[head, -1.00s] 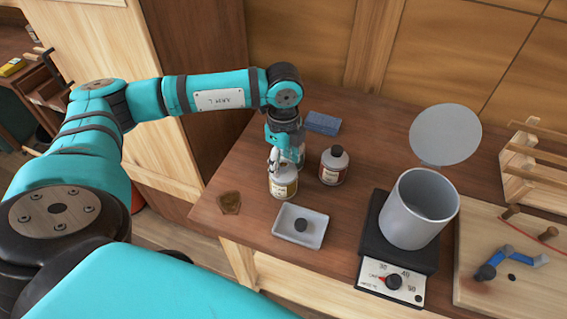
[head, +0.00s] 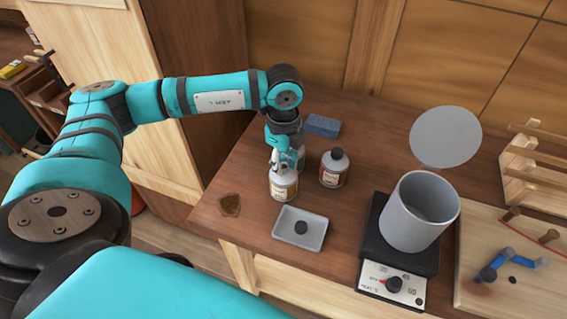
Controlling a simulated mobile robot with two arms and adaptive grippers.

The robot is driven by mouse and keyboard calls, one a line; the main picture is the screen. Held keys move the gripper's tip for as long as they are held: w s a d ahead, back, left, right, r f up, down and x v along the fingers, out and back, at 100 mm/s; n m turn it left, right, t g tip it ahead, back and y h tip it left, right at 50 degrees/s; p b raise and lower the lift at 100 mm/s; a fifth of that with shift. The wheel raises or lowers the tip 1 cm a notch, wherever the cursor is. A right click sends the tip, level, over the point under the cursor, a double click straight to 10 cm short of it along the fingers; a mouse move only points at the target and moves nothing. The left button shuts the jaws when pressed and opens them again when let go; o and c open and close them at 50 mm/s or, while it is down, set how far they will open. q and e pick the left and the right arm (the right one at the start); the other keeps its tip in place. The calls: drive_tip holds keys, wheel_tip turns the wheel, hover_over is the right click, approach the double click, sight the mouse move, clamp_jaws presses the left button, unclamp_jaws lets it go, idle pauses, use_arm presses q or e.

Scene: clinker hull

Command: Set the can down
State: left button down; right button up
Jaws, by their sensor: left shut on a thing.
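A pale labelled can (head: 284,187) stands upright at, or just above, the wooden bench top; I cannot tell if its base touches. My left gripper (head: 276,158) comes down from above and is shut on its top, hiding the cap or neck. A second labelled can with a dark cap (head: 334,168) stands to its right, apart from it. Part of a pale, glassy-looking thing (head: 299,155) shows just behind the gripper, mostly hidden. My right gripper is not in view.
A brown patch (head: 230,204) lies left, a blue block (head: 323,126) behind. To the right are a large grey pot (head: 421,225) on a black heater (head: 372,245), a round lid (head: 446,135) and a rack (head: 520,155).

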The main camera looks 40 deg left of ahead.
use_arm(q)
drive_tip(key=shift+r+b, duration=0.3)
drive_tip(key=shift+r, duration=0.3)
wheel_tip(320, 180, up, 2)
drive_tip(key=shift+r+b, duration=0.1)
drive_tip(key=shift+b, duration=0.45)
drive_tip(key=s+d+r+b, duration=0.1)
drive_tip(key=s+b, duration=0.5)
drive_tip(key=s, duration=0.9)
drive_tip(key=shift+s+d+r, duration=0.3)
drive_tip(key=shift+s+d, duration=0.1)
drive_tip(key=shift+d, duration=0.5)
